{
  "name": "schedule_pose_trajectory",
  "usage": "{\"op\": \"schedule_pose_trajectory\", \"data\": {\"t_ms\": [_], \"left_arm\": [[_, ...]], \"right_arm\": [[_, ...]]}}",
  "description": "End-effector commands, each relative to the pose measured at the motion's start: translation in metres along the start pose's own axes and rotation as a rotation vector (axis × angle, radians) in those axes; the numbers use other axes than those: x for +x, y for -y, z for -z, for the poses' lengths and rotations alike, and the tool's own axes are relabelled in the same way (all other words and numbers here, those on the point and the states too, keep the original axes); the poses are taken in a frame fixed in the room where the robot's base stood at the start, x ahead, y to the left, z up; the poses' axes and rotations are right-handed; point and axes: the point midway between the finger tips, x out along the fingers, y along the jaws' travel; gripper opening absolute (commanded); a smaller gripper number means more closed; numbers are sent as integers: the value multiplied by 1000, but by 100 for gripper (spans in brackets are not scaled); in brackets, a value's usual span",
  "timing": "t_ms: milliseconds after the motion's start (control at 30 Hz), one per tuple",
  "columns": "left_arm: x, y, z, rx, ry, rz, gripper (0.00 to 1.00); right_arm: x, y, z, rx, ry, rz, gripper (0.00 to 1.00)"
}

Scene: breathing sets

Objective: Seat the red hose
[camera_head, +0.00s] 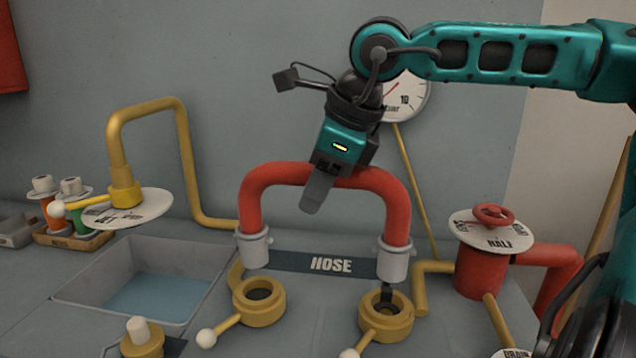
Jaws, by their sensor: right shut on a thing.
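The red hose (262,184) is an upside-down U with a grey-white cuff at each end. My right gripper (318,195) is shut on the top of its arch and holds it upright. The left cuff (253,249) is above and slightly left of the left yellow socket ring (259,301). The right cuff (393,263) is above the right yellow socket ring (386,316), with a dark piece showing between them. Both cuffs look apart from the rings. Each ring has a lever with a white knob. My left gripper is not in view.
A dark "HOSE" label (330,265) lies behind the rings. A water basin (90,288) is at left, beside a yellow tap pipe (184,150). A red valve drum (480,272) stands at right. A gauge (408,96) is on the wall.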

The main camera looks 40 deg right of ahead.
Motion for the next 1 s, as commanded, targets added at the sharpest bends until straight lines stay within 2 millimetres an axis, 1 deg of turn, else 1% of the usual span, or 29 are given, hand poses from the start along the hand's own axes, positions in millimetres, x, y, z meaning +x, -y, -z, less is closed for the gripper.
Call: {"op": "schedule_pose_trajectory", "data": {"t_ms": [33, 133, 333, 433, 600, 1000], "left_arm": [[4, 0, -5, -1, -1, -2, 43], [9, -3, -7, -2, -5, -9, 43], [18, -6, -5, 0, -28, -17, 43], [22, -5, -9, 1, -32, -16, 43], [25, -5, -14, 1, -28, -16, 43], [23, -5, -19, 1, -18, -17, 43]], "right_arm": [[6, -1, 2, 0, 3, 2, 0], [15, -3, 6, 0, 3, 3, 0], [32, -6, 13, -1, 3, 3, 0], [38, -8, 16, -1, 3, 3, 0], [42, -8, 17, -1, 3, 4, 0], [42, -8, 17, -1, 3, 3, 0]]}}
